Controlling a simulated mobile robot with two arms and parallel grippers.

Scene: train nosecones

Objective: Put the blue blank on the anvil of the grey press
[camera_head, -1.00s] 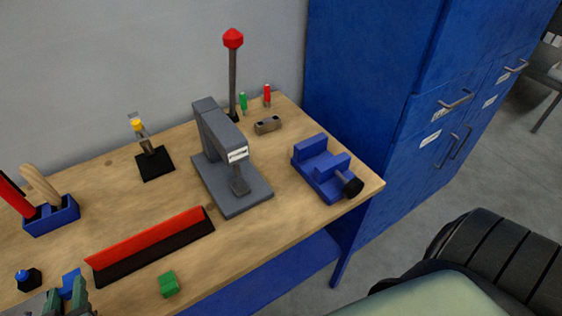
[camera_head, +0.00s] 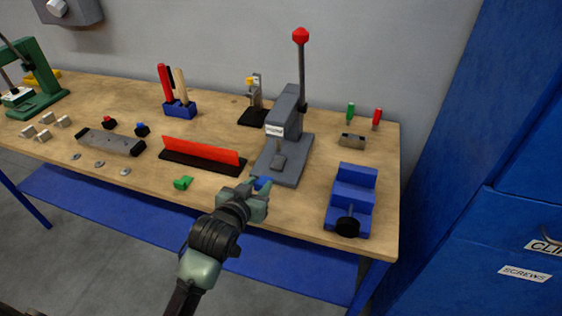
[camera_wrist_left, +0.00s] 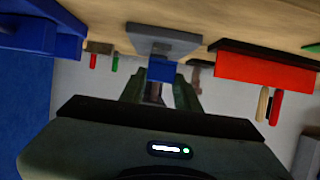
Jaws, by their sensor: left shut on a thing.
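The blue blank (camera_head: 263,183) is held in my left gripper (camera_head: 256,192), at the front of the grey press (camera_head: 289,110). In the left wrist view the blank (camera_wrist_left: 162,70) sits between the fingers of my left gripper (camera_wrist_left: 160,88), with the press base (camera_wrist_left: 165,42) just beyond it. The press has a flat base, a ram over it and a long lever with a red knob. The ram and the anvil area (camera_head: 279,163) are small, and the anvil's top cannot be made out clearly. My right gripper is not in view.
A red-and-black bar (camera_head: 203,155) and a green block (camera_head: 183,183) lie left of the press. A blue vise (camera_head: 352,200) stands to its right, a small metal block (camera_head: 351,140) behind that. A green press (camera_head: 38,80) stands far left.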

